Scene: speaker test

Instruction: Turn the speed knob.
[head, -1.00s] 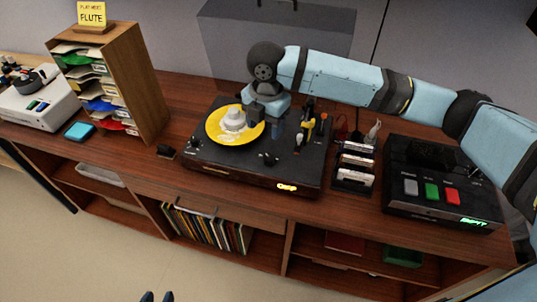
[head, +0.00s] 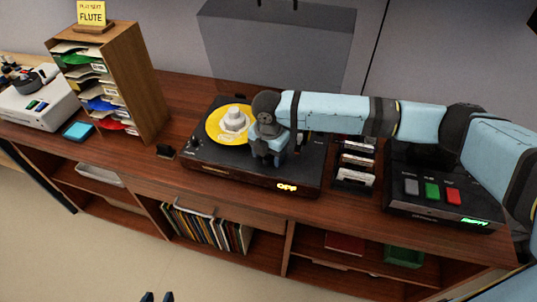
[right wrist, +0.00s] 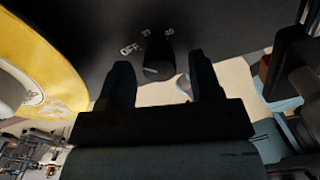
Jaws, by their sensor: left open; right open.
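The speed knob (right wrist: 158,58) is dark with a pale pointer line, below the marks OFF, 33 and 45 in the right wrist view. My right gripper (right wrist: 161,84) is open, one finger on each side of the knob; I cannot tell whether they touch it. In the head view my right gripper (head: 268,158) hides the knob. My left gripper (head: 157,297) is open and empty at the bottom edge, mostly out of frame.
A rack of cassettes (head: 355,165) and a black deck (head: 425,213) with grey, green and red buttons stand to the right. A wooden paper sorter (head: 145,85) and a white machine (head: 38,105) stand to the left. A grey panel (head: 275,50) is behind.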

